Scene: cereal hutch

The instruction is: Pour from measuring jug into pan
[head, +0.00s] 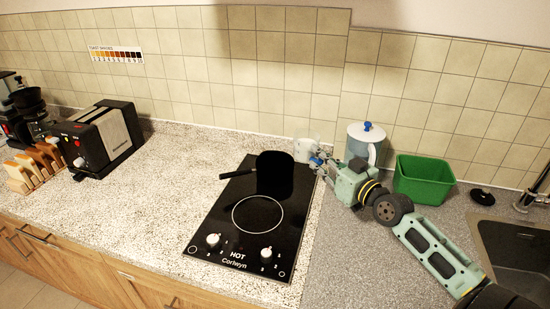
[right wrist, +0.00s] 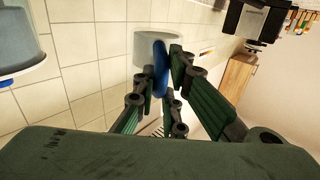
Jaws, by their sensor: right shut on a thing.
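The black pan (head: 275,174) sits on the rear part of the black hob, its handle pointing left. My right gripper (head: 318,162) comes in from the right and is shut on the blue handle of the pale measuring jug (head: 306,150), just right of the pan. In the right wrist view the fingers (right wrist: 160,85) close around the blue handle, with the whitish jug body (right wrist: 157,46) beyond them. I cannot tell the jug's contents or exact tilt. My left gripper is not in view.
A pale lidded jug with a blue knob (head: 367,142) and a green tub (head: 424,179) stand right, behind my right arm. The hob (head: 236,240) has a free front ring. A toaster (head: 105,137) and toast rack (head: 37,167) stand left. The speckled counter between is clear.

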